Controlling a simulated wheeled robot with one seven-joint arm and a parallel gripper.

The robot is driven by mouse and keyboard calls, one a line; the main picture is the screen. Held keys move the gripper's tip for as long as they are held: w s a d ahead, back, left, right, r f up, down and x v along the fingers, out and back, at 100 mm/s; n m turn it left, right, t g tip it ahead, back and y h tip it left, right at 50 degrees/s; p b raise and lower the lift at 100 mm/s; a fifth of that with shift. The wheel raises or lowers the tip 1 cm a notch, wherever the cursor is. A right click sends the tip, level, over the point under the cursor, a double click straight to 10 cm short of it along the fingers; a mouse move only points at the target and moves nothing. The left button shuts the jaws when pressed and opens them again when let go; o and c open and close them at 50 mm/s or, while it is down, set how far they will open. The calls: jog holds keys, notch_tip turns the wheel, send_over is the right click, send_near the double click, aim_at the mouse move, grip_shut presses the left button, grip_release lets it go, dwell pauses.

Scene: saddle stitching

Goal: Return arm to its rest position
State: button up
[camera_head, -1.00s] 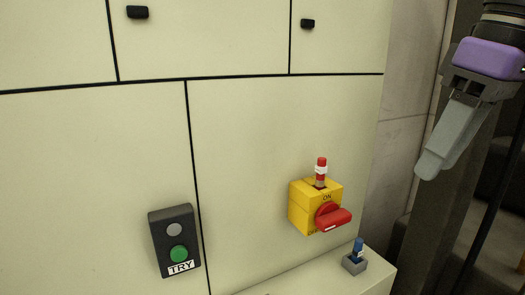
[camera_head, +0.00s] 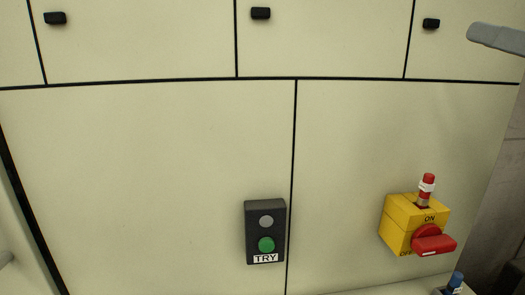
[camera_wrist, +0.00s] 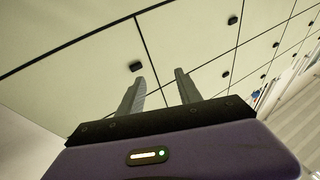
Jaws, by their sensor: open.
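My gripper (camera_wrist: 160,85) shows in the wrist view with its two grey fingers apart and nothing between them. The cream cabinet panels with small black knobs lie beyond it. In the head view only a grey finger of my gripper (camera_head: 497,38) shows at the upper right edge, in front of the cabinet. It is well above the yellow switch box. The rest of my arm is outside the head view.
The cream cabinet (camera_head: 150,160) fills the head view. On it are a black TRY button box (camera_head: 265,222) with a green button and a yellow switch box (camera_head: 398,226) with a red handle at ON and a red-and-white piece on top. A blue-topped item (camera_head: 455,281) stands lower right.

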jog(key=s+d+f+m+t+h, duration=0.1)
jog(key=d+f+m+t+h, duration=0.55)
jog(key=f+m+h, duration=0.2)
jog(key=s+a+f+m+g+h, duration=0.25)
jog(key=f+h, duration=0.25)
jog(key=f, duration=0.4)
jog(key=s+a+f+m+g+h, duration=0.1)
jog(key=s+f+m+h, duration=0.25)
jog(key=f, duration=0.55)
jog(key=s+a+f+n+g+y, duration=0.4)
jog(key=s+a+f, duration=0.4)
jog(key=s+f, duration=0.5)
jog(key=s+a+f+n+g+y, duration=0.3)
jog(key=s+a+f+n, duration=0.3)
jog(key=s+a+f, duration=0.3)
jog(key=s+f+y, duration=0.1)
jog(key=s+f, duration=0.3)
jog(key=f, duration=0.1)
jog(key=shift+f+g+y, duration=0.3)
jog(key=shift+g+y, duration=0.1)
jog(key=shift+a, duration=0.1)
